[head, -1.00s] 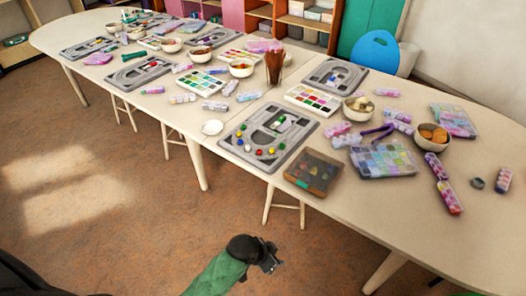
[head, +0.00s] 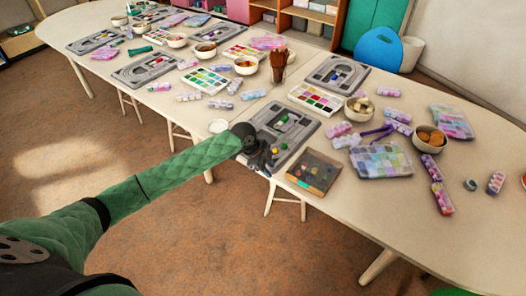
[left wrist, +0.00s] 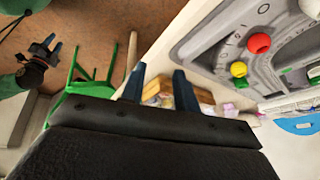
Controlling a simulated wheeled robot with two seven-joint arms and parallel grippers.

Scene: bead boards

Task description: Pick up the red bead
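The red bead (left wrist: 259,43) is a small ball on the grey bead board (left wrist: 207,40), beside a yellow bead (left wrist: 239,69) and a green bead (left wrist: 287,70) in the left wrist view. In the head view the board (head: 303,117) lies near the table's front edge, and my left gripper (head: 260,164) is over its near-left corner, covering part of it and some beads. In the left wrist view my left gripper (left wrist: 160,88) has its two fingers apart with nothing between them, left of the red bead. My right gripper (left wrist: 52,45) shows far off in the left wrist view, fingers apart and empty.
A clear-lidded brown box (head: 313,171) stands right of the board at the front edge. A white dish (head: 218,126) lies to its left. A paint tray (head: 316,99), bowls and a cup of brushes (head: 279,66) stand behind. The table's right front is mostly bare.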

